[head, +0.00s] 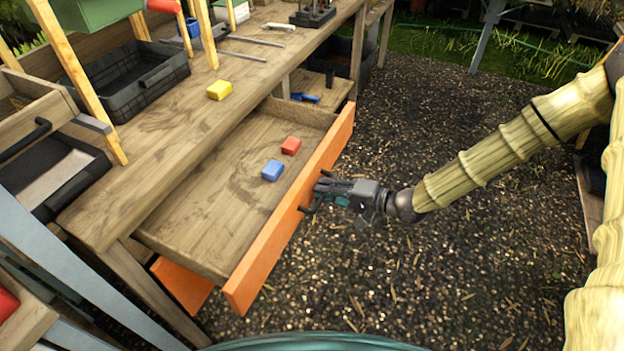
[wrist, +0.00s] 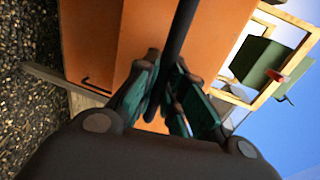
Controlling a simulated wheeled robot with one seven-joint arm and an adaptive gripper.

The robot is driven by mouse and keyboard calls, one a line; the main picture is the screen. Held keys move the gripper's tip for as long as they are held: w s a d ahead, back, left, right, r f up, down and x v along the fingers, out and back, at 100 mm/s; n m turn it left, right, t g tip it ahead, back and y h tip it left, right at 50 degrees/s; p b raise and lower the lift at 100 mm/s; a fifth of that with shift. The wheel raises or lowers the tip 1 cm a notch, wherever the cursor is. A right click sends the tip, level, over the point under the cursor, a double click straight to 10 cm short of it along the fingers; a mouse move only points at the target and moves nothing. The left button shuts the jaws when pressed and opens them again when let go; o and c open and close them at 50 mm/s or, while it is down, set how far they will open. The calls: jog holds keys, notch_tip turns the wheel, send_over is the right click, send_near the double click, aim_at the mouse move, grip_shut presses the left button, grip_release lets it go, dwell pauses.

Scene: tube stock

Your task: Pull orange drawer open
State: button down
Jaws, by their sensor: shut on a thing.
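The orange drawer (head: 290,215) stands well out from the wooden workbench, and its inside shows. A red block (head: 291,146) and a blue block (head: 272,170) lie in it. My gripper (head: 318,190) is at the middle of the drawer's orange front, on its outer side. In the wrist view my gripper (wrist: 166,95) is shut on the dark bar handle (wrist: 182,30), which runs between the fingers. The orange front (wrist: 140,40) fills the background there. The handle is mostly hidden by the fingers in the head view.
A second orange front (head: 182,284) shows below the open drawer. A yellow block (head: 219,90) and a black crate (head: 130,78) are on the workbench (head: 165,140). Open gravel ground (head: 440,260) lies right of the drawer.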

jog(key=shift+s+d+f, duration=0.1)
jog(key=shift+s+d, duration=0.65)
jog(key=shift+d, duration=0.35)
jog(key=c, duration=1.5)
grip_release()
jog(key=shift+w, duration=0.1)
jog(key=v, duration=1.2)
jog(key=shift+d, duration=0.1)
jog(key=shift+f, duration=0.1)
